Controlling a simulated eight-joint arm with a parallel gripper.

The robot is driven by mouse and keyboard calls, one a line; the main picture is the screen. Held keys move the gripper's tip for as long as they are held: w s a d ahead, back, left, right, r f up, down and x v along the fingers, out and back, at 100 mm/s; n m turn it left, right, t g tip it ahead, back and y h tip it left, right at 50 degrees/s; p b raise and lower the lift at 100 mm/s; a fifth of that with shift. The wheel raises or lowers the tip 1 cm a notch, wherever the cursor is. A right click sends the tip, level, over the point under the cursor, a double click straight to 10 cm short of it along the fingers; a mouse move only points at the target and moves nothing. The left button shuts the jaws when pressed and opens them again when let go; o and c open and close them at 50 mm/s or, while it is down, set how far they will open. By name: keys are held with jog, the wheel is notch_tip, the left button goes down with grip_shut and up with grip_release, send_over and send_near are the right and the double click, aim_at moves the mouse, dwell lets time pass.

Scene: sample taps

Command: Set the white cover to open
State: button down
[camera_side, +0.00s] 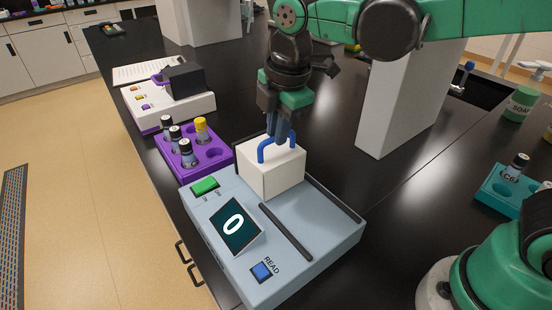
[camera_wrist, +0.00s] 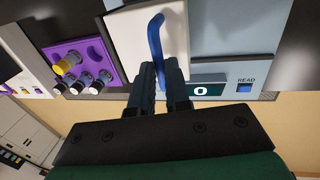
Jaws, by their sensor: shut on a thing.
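The white cover (camera_side: 271,172) is a box with a blue handle (camera_side: 262,151) on top. It sits on the left rear part of a light blue-grey instrument (camera_side: 324,234), in front of the purple rack's right side. My gripper (camera_side: 279,137) comes down from above with its fingers shut on the blue handle. In the wrist view the fingers (camera_wrist: 160,78) meet the handle (camera_wrist: 156,35) near its lower end, with the white cover (camera_wrist: 133,25) below. Whatever lies under the cover is hidden.
The instrument has a screen (camera_side: 235,226) showing 0, a green switch (camera_side: 205,186), a blue READ button (camera_side: 262,271) and dark rails (camera_side: 286,232). A purple rack (camera_side: 188,165) with several vials stands close by at left. A grey pillar (camera_side: 408,100) stands behind right.

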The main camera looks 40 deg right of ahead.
dwell(0.4)
jog(key=s, duration=0.9)
jog(key=shift+s, duration=0.25)
jog(key=c, duration=0.9)
grip_release()
jog(key=shift+o, duration=0.2)
jog(key=r, duration=0.2)
jog(key=s+r, duration=0.1)
jog(key=r, duration=0.2)
jog(key=shift+r, duration=0.25)
